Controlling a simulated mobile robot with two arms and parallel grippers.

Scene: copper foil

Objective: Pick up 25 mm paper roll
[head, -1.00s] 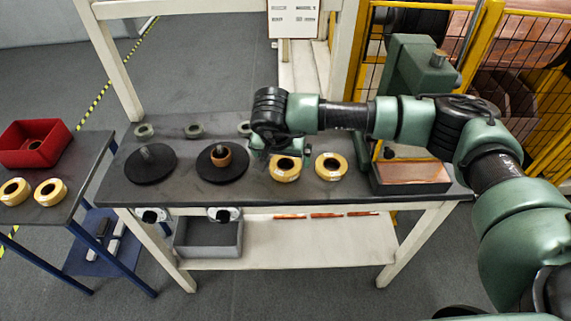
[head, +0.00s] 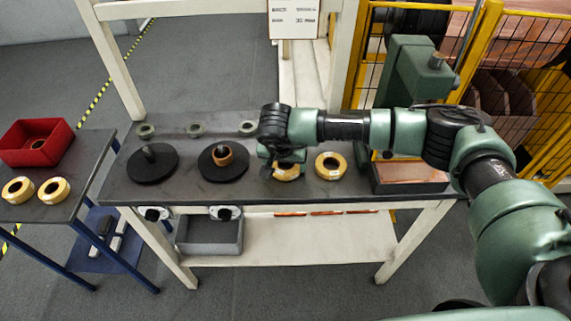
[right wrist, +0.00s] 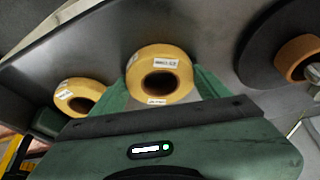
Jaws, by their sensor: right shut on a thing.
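Two yellow paper rolls lie on the dark workbench (head: 330,196). My right gripper (head: 284,165) is over the left one, a paper roll (head: 287,174), and hides much of it. In the right wrist view this roll (right wrist: 160,60) sits between the green fingers of my right gripper (right wrist: 162,85), which are shut on it. Its white labels are too small to read. I cannot tell whether it touches the bench. The other yellow roll (head: 331,166) lies just to the right; it also shows at left in the right wrist view (right wrist: 78,97). My left gripper is not in view.
Two black discs stand left on the bench; the nearer one (head: 230,171) bears a brown ring (head: 222,156). A copper-topped block (head: 410,174) stands at the right. A side table holds a red bin (head: 36,157) and two more yellow rolls (head: 54,190). Yellow fencing (head: 467,55) rises behind.

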